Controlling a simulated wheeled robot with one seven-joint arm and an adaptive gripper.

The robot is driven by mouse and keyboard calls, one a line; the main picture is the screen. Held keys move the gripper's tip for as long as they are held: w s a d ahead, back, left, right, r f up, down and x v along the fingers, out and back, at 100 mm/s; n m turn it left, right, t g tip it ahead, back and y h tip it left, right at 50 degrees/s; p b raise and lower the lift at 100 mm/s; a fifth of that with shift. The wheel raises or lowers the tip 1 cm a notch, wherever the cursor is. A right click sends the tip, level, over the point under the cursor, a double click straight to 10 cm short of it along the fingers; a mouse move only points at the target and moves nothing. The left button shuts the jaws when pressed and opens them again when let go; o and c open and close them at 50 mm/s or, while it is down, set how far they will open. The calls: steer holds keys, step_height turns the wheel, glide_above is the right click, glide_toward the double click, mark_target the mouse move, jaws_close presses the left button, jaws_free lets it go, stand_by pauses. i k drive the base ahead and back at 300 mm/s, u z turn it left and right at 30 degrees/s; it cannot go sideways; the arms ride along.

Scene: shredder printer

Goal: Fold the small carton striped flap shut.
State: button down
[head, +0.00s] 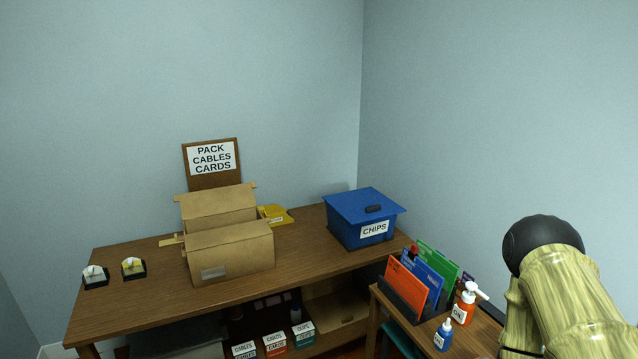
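A brown cardboard carton (232,262) stands on the wooden table with a pale label low on its front. Its back flap (215,201) stands up and a narrow flap (171,241) sticks out at its left. The top looks open, but its inside is hidden from this angle. I cannot make out stripes on any flap. A yellow piece (277,214) with a small label shows behind the carton's right side; I cannot tell whether it belongs to the carton. Part of my arm shows at the lower right, far from the carton. My gripper is out of view.
A closed blue CHIPS box (365,218) stands right of the carton. Two small black holders (95,278) lie left. A PACK CABLES CARDS sign (212,160) stands behind. A side table (470,340) holds folders (408,284) and bottles (464,305). Labelled boxes (275,345) sit below.

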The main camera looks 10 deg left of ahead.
mark_target(201, 203)
steer(key=z, duration=0.3)
steer(key=i, duration=0.7)
steer(key=u, duration=0.7)
steer(key=i, duration=0.7)
steer(key=u, duration=0.85)
